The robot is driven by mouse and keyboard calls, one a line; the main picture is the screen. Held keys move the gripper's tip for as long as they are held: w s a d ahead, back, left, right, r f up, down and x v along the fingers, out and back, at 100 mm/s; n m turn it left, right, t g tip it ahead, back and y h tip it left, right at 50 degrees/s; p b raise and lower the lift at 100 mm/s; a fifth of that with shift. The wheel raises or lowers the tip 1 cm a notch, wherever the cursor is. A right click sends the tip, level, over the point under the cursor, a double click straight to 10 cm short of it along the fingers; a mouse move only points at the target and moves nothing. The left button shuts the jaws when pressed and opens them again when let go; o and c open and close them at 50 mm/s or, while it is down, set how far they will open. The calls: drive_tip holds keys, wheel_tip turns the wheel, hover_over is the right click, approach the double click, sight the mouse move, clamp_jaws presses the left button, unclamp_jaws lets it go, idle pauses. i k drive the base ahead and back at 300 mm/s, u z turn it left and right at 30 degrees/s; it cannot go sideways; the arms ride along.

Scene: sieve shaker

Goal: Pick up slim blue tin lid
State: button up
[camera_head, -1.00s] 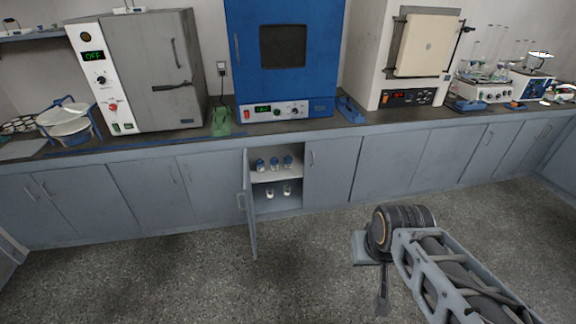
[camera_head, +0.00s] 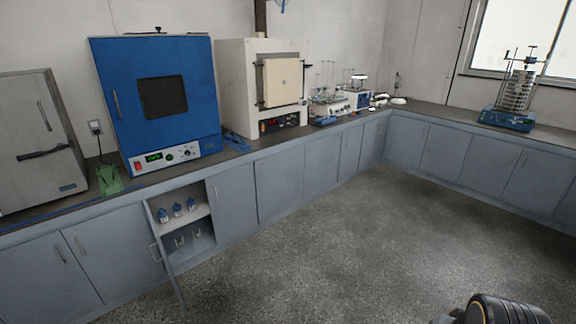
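I cannot pick out a slim blue tin lid for certain at this distance. A sieve shaker (camera_head: 508,122) with a blue base stands on the far right counter, under the window. It carries an upright stack of metal sieves (camera_head: 516,92) between rods, and a small blue part (camera_head: 531,47) shows at its top. Only a dark, rounded part of my arm shows at the bottom right edge. My gripper's fingers are out of the picture, and I cannot see whether they hold anything.
A blue oven (camera_head: 157,100), a cream furnace (camera_head: 262,85) and a grey oven (camera_head: 38,140) line the left counter. The speckled floor (camera_head: 350,235) is clear.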

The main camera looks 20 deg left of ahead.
sight(162, 211)
drive_tip(key=u, duration=0.15)
drive_tip(key=i, duration=1.65)
drive_tip(key=u, duration=0.5)
drive_tip(key=i, duration=2)
drive_tip(key=u, duration=1.65)
drive_tip(key=i, duration=1)
drive_tip(key=u, duration=1.9)
drive_tip(key=i, duration=1.2)
drive_tip(key=u, duration=0.4)
